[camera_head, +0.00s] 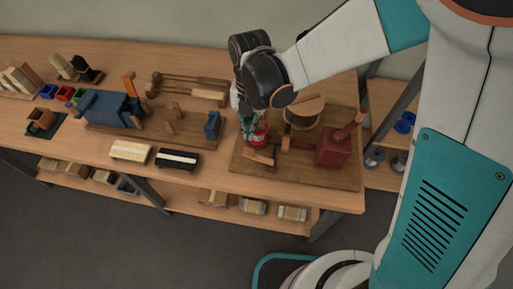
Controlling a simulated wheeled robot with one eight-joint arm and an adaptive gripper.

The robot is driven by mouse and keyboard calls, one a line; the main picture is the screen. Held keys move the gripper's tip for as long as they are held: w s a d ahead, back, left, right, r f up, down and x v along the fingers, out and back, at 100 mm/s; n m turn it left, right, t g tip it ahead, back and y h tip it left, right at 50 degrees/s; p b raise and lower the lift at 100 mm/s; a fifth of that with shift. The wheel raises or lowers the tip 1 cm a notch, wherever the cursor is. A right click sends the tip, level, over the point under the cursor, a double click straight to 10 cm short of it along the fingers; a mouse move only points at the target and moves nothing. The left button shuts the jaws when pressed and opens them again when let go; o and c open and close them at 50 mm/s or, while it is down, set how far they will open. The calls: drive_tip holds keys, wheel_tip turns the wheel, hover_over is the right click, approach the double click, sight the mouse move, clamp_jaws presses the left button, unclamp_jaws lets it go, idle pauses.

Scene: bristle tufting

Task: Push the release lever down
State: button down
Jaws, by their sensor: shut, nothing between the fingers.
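A wooden board (300,176) at the right end of the bench carries a red box (333,149). A lever (350,126) with a wooden grip slants up to the right from the box. A short wooden piece (259,157) sits at the board's front left; I cannot tell which of the two is the release lever. My gripper (248,136) is shut and empty, pointing down over the left of the board, beside a small red and silver part (260,137). Whether the fingertips touch anything is too small to tell.
The bench front (225,178) between brushes and board is clear.

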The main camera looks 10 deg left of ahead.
sight(249, 151)
drive_tip(key=shift+s, duration=0.2)
drive_tip(key=shift+f, duration=0.2)
drive_tip(key=shift+s+a+f+b, duration=0.1)
drive_tip(key=shift+s+f+b, duration=0.05)
drive_tip(key=shift+f+b, duration=1.3)
drive_tip(key=shift+s+f+b, duration=0.15)
drive_tip(key=shift+f+b, duration=0.65)
drive_tip(key=shift+f, duration=1.1)
drive_tip(key=shift+f, duration=0.1)
